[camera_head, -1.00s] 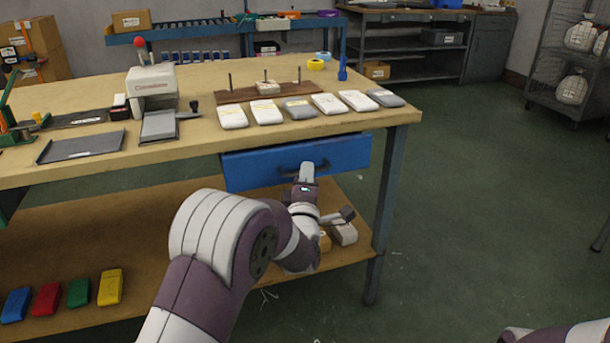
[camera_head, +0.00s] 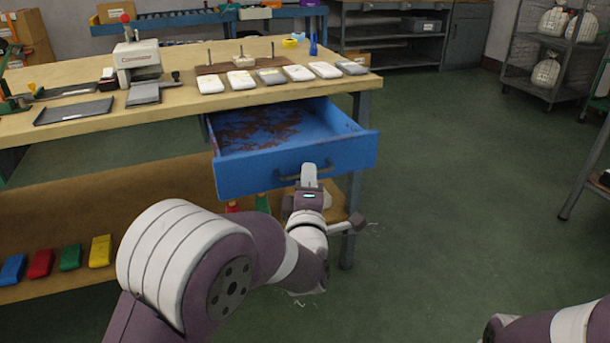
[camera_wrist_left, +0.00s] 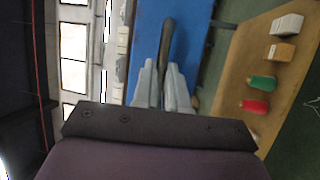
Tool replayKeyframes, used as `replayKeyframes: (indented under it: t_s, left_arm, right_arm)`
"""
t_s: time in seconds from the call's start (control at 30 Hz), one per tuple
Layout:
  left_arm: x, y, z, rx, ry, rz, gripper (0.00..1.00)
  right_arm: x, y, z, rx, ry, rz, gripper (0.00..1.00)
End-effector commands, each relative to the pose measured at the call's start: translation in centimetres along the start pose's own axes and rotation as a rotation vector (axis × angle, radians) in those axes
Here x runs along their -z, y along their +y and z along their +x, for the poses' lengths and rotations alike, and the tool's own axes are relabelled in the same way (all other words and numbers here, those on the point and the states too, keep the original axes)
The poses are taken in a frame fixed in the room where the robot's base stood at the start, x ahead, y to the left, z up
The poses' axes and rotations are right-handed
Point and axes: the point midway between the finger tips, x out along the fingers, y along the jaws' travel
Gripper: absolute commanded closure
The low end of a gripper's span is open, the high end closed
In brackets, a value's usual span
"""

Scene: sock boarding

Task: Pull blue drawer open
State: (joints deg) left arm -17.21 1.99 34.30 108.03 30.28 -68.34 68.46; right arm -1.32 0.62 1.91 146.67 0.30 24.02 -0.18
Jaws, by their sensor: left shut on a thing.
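The blue drawer (camera_head: 240,176) stands pulled out from under the workbench top, its inside in view with reddish-brown marks on the floor. Its dark bar handle (camera_head: 289,178) is on the front face. My left gripper (camera_head: 309,170) is at the right part of the handle, shut on it. In the left wrist view the two grey fingers (camera_wrist_left: 163,80) sit either side of the dark handle (camera_wrist_left: 167,40), with the blue drawer front (camera_wrist_left: 190,25) behind. My right gripper is out of view; only part of my right arm shows at bottom right.
The workbench top (camera_head: 190,105) carries a row of white and grey packs, a peg board (camera_head: 225,68) and a white machine (camera_head: 138,62). The lower shelf (camera_head: 130,200) holds several coloured blocks. Floor to the right (camera_head: 450,190) is clear.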

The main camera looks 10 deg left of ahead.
Motion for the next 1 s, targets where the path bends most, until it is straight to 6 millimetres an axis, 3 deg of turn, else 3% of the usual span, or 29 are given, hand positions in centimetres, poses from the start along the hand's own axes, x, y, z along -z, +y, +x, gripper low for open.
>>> replayKeyframes:
  t_s: [0.33, 0.4, 0.43, 0.77, 0.87, 1.0]
  left_arm:
    - [0.0, -0.1, -0.1, 0.002, 0.0, 0.001, 1.0]
    - [0.0, -0.1, -0.1, 0.002, 0.0, 0.001, 0.68]
    - [0.0, -0.1, -0.1, 0.002, 0.0, 0.001, 0.62]
    - [-0.1, 0.1, -0.5, 0.001, -0.001, 0.0, 0.62]
    - [-0.1, 0.3, -2.2, 0.003, -0.003, 0.0, 0.62]
    - [-0.1, 0.4, -6.1, 0.003, -0.006, 0.001, 0.62]
  right_arm:
    - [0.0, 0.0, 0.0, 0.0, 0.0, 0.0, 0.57]
    - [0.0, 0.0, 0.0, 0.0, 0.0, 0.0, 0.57]
    - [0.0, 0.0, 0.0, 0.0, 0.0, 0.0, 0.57]
    - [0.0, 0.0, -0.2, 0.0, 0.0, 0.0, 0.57]
    - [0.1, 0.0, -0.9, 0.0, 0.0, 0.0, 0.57]
    - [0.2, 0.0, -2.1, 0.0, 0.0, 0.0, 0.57]
